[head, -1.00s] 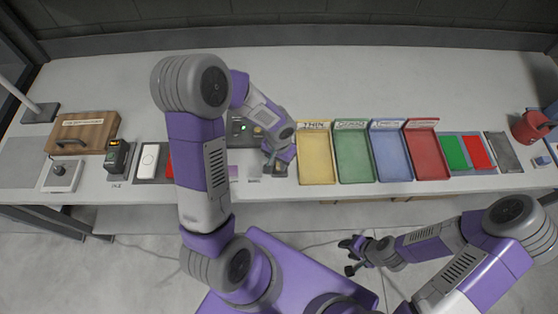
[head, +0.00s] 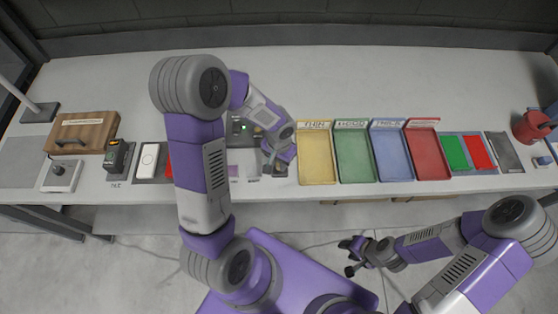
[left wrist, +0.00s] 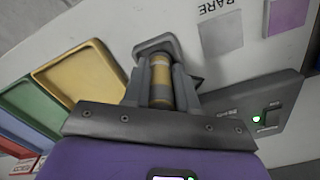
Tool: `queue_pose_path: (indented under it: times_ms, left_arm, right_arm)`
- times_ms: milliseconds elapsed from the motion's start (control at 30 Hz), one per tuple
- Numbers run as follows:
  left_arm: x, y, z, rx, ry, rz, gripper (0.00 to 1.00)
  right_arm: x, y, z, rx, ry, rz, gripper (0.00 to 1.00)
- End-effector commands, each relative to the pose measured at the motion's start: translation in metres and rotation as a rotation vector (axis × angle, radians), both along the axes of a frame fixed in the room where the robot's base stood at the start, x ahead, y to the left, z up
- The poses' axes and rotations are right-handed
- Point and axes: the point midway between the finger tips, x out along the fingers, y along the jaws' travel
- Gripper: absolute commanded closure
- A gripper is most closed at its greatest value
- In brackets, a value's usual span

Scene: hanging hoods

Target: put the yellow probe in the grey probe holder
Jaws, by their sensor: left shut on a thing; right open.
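My left gripper (head: 277,160) is near the front of the table, left of the yellow tray. In the left wrist view my left gripper (left wrist: 160,85) is shut on the yellow probe (left wrist: 161,75), a short cylinder with a pale band. A grey block (left wrist: 155,44), apparently the grey probe holder, shows just beyond the fingertips. I cannot tell whether the probe is inside it, touching it or just above it. In the head view the arm and gripper hide the probe. My right gripper (head: 350,256) is open and empty, off the table's front edge.
A yellow tray (head: 317,180), green tray (head: 354,178), blue tray (head: 391,175) and red tray (head: 424,172) stand in a row to the right. A grey panel with a green light (left wrist: 262,110) is close to the left gripper. The table's back is clear.

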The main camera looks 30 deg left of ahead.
Motion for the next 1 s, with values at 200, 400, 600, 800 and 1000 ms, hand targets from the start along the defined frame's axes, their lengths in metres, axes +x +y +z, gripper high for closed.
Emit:
queue_pose_path:
  times_ms: [200, 400, 600, 800, 1000]
  left_arm:
    - [0.0001, -0.0001, -0.0055, 0.0, 0.0, 0.0, 1.0]
    - [0.0001, 0.0, -0.0094, 0.0, 0.0, 0.0, 1.0]
    - [0.0001, 0.0, -0.0096, 0.0, 0.0, 0.0, 0.55]
    - [0.0001, 0.0, -0.0096, 0.0, 0.0, 0.0, 0.43]
    - [0.0003, 0.0, -0.0064, 0.0, -0.001, 0.0, 0.43]
  right_arm:
    - [0.0, 0.0, -0.0056, 0.0, 0.0, 0.0, 0.57]
    - [-0.0001, 0.0, -0.0096, 0.0, 0.0, 0.0, 0.57]
    - [-0.0001, 0.0, -0.0098, 0.0, 0.0, 0.0, 0.57]
    - [0.0, 0.0, -0.0098, 0.0, 0.0, 0.0, 0.57]
    - [-0.0001, 0.0, -0.0089, 0.0, 0.0, 0.0, 0.57]
